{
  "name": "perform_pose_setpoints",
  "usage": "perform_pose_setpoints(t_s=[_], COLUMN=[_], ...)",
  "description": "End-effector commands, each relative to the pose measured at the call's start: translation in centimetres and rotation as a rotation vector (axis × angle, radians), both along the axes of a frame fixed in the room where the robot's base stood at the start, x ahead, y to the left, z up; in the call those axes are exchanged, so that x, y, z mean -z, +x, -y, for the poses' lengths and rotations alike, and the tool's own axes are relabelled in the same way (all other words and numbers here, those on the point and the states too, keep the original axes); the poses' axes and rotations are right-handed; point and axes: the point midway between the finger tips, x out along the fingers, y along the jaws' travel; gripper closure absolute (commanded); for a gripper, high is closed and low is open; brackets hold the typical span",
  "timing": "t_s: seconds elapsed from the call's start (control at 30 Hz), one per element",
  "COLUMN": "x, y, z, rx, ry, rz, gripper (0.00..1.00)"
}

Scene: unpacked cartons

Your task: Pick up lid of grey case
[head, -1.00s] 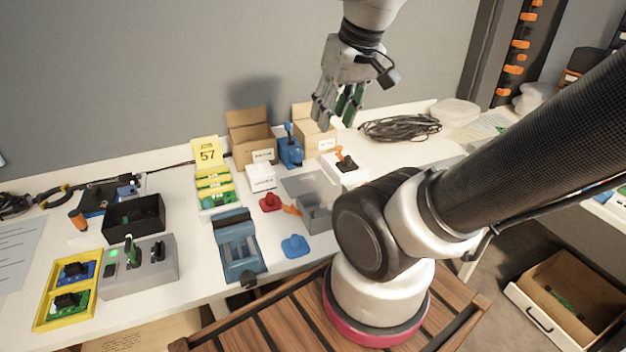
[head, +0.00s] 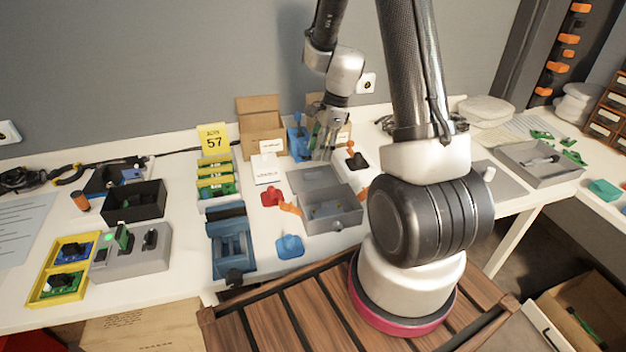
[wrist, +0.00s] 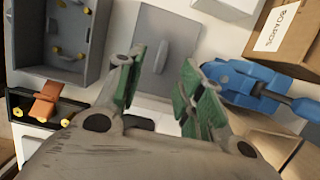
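The grey case (head: 333,215) stands open on the white table, with small yellow pieces inside. Its flat grey lid (head: 312,180) lies on the table just behind it. In the wrist view the lid (wrist: 168,38) shows a thin raised handle in its middle, and the case (wrist: 90,68) stands to its left. My gripper (head: 320,158) is over the table behind the lid, pointing down. In the wrist view my gripper (wrist: 158,72) is open and empty, its green-padded fingers apart, with the lid beyond and partly between the fingertips.
A blue clamp-like tool (wrist: 250,85) is close to my right finger in the wrist view. Cardboard boxes (head: 262,135) stand behind. A white box (head: 267,170), a red piece (head: 272,196) and a black-and-orange joystick (head: 356,160) are nearby.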

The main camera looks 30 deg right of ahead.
Motion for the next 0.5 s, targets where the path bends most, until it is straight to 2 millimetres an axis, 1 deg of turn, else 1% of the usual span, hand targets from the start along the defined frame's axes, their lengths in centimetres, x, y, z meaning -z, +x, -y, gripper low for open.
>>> perform_pose_setpoints(t_s=[0.1,0.27,0.4,0.5], x=[1.5,3.4,5.6,7.0], y=[0.1,0.3,0.6,0.7], z=[-0.3,-0.7,-1.0,-1.4], rx=[0.014,0.012,0.011,0.01], ry=[0.003,0.003,0.002,0.002], rz=[-0.009,-0.008,-0.009,-0.008], gripper=[0.62,0.62,0.62,0.62])
